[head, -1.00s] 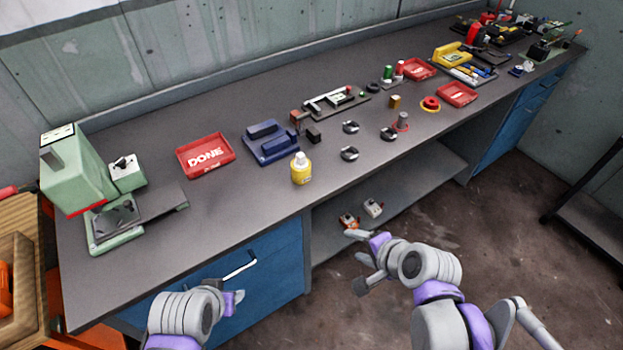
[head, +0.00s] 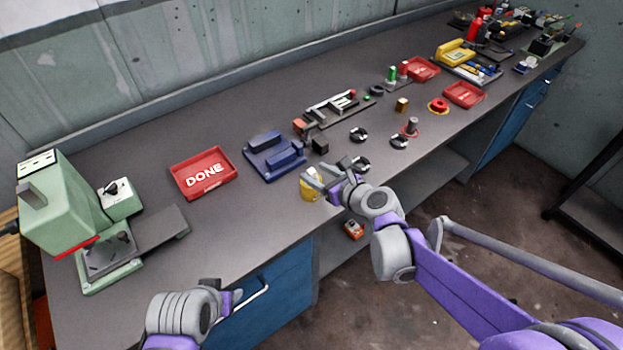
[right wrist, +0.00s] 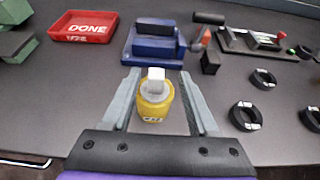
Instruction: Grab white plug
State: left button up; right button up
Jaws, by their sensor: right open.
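In the right wrist view, a yellow bottle (right wrist: 154,108) with a white plug (right wrist: 155,82) on top stands on the bench between the fingers of my right gripper (right wrist: 158,90). The fingers are open, one on each side, and look clear of the bottle.
Behind the bottle are a blue fixture (head: 273,157) and a small black block (head: 320,145). A red DONE tray (head: 203,173) lies to the left, and dark rings (head: 399,142) to the right. The bench (head: 235,220) is clear in front of the tray.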

aim_at(309, 171)
jog(key=x, duration=0.5)
jog(key=shift+a, duration=0.25)
grip_shut()
